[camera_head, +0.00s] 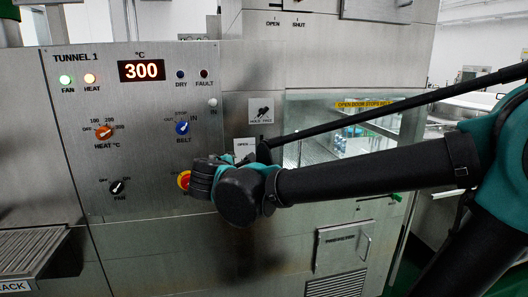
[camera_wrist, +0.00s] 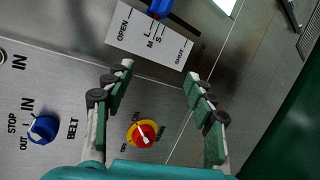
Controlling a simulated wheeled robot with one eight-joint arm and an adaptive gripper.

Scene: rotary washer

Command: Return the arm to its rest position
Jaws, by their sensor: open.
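My gripper (camera_wrist: 160,82) is open and empty in the wrist view, its two green-padded fingers spread in front of the metal control panel. A red and yellow rotary switch (camera_wrist: 143,133) shows between the fingers, towards the palm. In the camera_head view my arm reaches in from the right, and its dark wrist end covers part of that red and yellow switch (camera_head: 184,180). Whether the fingers touch the panel cannot be told.
The panel (camera_head: 130,130) carries a display (camera_head: 142,70) reading 300, a blue BELT knob (camera_head: 183,128), an orange HEAT knob (camera_head: 104,132) and a black FAN knob (camera_head: 117,187). A glass door (camera_head: 345,125) is behind my arm. An OPEN–SHUT label plate (camera_wrist: 152,42) lies beyond the fingertips.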

